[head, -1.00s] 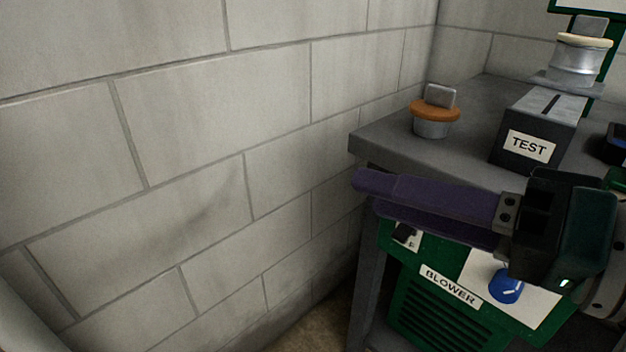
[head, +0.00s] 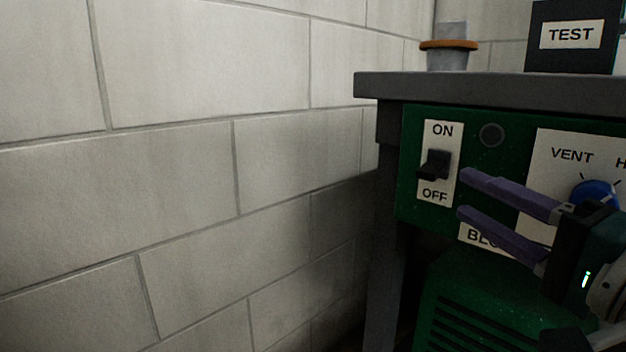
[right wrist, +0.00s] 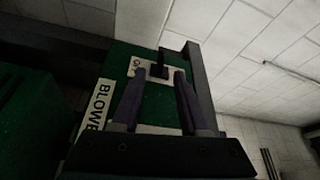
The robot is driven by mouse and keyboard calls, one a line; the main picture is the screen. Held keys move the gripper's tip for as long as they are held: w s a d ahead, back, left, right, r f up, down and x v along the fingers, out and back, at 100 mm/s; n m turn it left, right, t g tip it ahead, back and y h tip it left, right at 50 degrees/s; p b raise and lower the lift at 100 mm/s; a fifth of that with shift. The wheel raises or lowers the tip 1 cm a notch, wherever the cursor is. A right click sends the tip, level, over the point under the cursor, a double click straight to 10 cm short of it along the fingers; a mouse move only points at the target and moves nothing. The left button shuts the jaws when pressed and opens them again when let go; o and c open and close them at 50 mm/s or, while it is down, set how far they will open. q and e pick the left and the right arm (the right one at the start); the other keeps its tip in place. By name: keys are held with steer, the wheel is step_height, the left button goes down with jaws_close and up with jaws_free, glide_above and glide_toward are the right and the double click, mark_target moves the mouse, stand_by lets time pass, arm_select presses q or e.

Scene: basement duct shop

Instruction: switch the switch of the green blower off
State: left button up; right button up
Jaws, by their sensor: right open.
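The green blower (head: 420,205) is under the bench, with a white switch plate (head: 456,136) marked ON above and OFF below. The black switch lever (head: 435,165) sticks out from the plate between the words; I cannot tell for certain which way it is set. My right gripper (head: 463,193), with purple fingers, is open and empty, its tips just right of the plate in the head view. In the right wrist view the switch (right wrist: 158,70) shows beyond and between the open fingertips (right wrist: 160,78), with no clear contact. My left gripper is not in view.
A blue knob (head: 595,192) on a white VENT panel (head: 545,150) is partly behind my right gripper. The grey bench top (head: 480,88) overhangs above, bearing an orange-rimmed pot (head: 448,58) and a dark TEST box (head: 570,62). A block wall (head: 180,180) stands at left.

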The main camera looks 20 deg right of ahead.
mark_target(436, 178)
steer(key=w, duration=0.8)
steer(key=shift+w+d+r, duration=0.1)
steer(key=shift+w+r, duration=0.15)
steer(key=shift+r, duration=0.15)
steer(key=shift+c, duration=0.4)
jaws_close()
